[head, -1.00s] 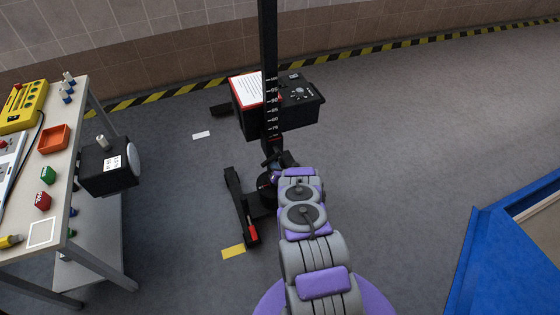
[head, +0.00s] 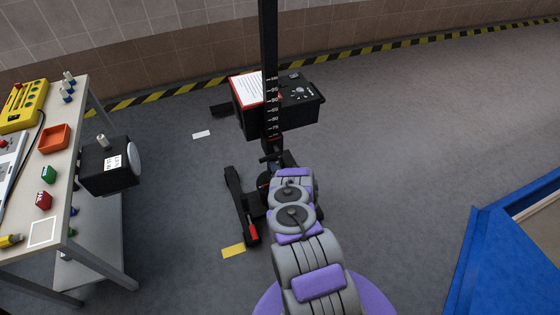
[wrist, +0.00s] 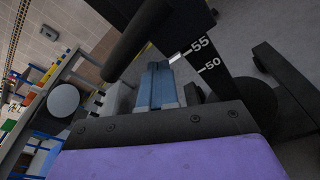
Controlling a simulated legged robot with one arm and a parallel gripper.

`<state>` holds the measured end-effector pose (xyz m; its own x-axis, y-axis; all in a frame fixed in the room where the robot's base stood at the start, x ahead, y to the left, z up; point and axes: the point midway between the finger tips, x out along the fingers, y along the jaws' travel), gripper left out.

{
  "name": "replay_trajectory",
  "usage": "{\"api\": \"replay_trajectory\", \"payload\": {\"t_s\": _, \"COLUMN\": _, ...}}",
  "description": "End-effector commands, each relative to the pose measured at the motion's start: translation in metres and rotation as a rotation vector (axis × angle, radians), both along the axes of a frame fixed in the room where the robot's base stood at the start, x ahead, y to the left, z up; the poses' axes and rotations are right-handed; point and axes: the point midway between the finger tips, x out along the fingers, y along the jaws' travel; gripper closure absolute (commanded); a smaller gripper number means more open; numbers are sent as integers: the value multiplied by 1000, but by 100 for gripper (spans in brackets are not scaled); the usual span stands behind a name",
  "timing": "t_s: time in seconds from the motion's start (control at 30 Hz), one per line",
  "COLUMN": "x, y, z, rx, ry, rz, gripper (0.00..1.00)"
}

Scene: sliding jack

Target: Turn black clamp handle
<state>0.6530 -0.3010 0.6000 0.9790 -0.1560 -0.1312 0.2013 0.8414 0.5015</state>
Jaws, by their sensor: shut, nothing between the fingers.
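The black clamp handle (wrist: 137,40) shows in the wrist view as a thick dark bar slanting across the upper middle, beside the black post (wrist: 183,30) with white scale marks. In the head view it is a small dark bar (head: 270,157) low on the upright post (head: 270,60). My gripper (wrist: 157,68) is shut and empty, its blue-grey fingers just below and right of the handle in the wrist view. I cannot tell whether they touch it. In the head view my arm hides the gripper.
A black control box (head: 300,105) sits behind the post. Black jack legs (head: 240,205) spread on the grey floor. A workbench (head: 72,130) with coloured parts stands at left, and a blue structure (head: 500,250) at right. The floor between jack and blue structure is clear.

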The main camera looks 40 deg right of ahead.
Motion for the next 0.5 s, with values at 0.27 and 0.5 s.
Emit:
{"api": "replay_trajectory", "payload": {"t_s": 0.27, "x": -25, "y": 6, "z": 0, "rx": 1, "ry": 3, "rz": -1, "gripper": 100}}
{"api": "replay_trajectory", "payload": {"t_s": 0.5, "x": -46, "y": 10, "z": 0, "rx": 0, "ry": 3, "rz": -2, "gripper": 100}}
